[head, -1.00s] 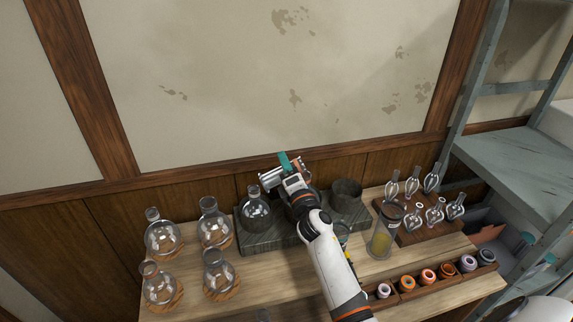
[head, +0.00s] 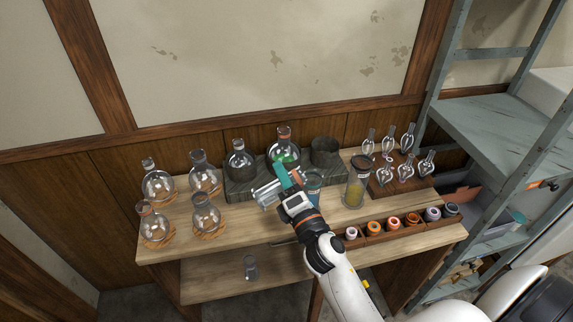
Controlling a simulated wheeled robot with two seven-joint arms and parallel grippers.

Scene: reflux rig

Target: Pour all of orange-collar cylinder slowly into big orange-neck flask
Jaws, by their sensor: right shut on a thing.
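The big orange-neck flask (head: 284,157) stands upright in the middle well of the dark grey block, with green liquid in its bulb. My right gripper (head: 281,184) is in front of this flask, low over the table and apart from it. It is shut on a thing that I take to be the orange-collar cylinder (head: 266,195). Only a pale, glassy part shows left of the jaws, lying nearly level. The jaws and wrist hide much of it, and I cannot make out its collar or any liquid in it. My left gripper is not in view.
The grey block (head: 238,190) also holds a clear flask (head: 241,160) and has an empty right well (head: 325,151). A blue-tinted vessel (head: 313,184) and a yellow-filled cylinder (head: 357,185) stand close right of my gripper. Several flasks stand left. A ring rack (head: 400,229) lies at front right.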

